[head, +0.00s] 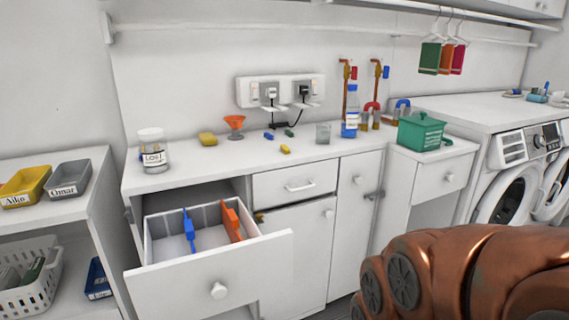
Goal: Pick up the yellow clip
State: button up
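A small yellow clip (285,149) lies on the white countertop (190,170), near its front edge and above the closed upper drawer. A blue clip (268,136) and a green clip (289,132) lie just behind it. My gripper is not in view. Only a copper-coloured part of my own arm shows at the bottom right, well apart from the clip.
A yellow sponge (207,139), orange funnel (235,126) and glass jar (153,152) stand left of the clips. A clear glass (323,133), bottle (350,121) and green box (420,131) stand right. An open drawer (215,285) juts out at the front left.

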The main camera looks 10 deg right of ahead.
aim_at(283, 148)
jog(key=u, duration=2.7)
jog(key=i, duration=1.5)
jog(key=z, duration=2.85)
